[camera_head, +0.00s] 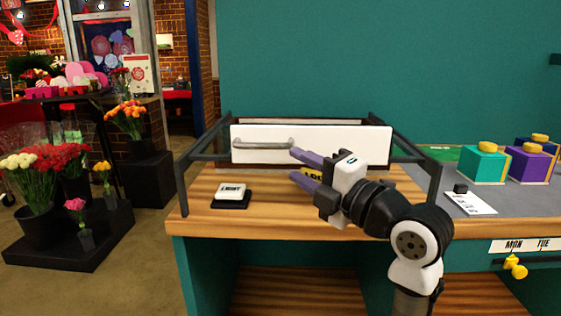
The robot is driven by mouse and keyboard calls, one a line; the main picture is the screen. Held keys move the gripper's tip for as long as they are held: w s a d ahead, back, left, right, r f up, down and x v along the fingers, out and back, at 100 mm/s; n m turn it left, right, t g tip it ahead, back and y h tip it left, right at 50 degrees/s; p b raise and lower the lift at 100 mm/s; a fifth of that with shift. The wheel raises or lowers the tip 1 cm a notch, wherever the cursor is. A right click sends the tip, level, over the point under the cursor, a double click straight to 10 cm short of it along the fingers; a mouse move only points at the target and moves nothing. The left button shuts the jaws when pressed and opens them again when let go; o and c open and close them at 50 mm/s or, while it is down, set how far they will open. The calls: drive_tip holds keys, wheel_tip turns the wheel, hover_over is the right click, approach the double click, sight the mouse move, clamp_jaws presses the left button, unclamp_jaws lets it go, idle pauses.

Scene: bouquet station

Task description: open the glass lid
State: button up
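A dark-framed structure stands on the wooden counter (200,220), with side rails (181,185) running back along left and right. It looks like the frame of the glass lid; I cannot make out the clear pane itself or tell for sure whether it is raised. A white panel (345,135) faces me inside the frame, with a grey metal bar handle (263,144) on its left half. My gripper (294,164) is open, its two purple fingers apart and pointing left. It is in front of the panel, just below and right of the handle, with nothing visible between the fingers.
A small white-topped block on a black base (231,194) sits on the counter left of my gripper. A partly hidden yellow label (311,174) is behind the fingers. Teal (482,165) and purple (530,167) boxes stand right. Flower buckets (45,210) fill the left.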

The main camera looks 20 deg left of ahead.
drive_tip(key=shift+v, duration=1.35)
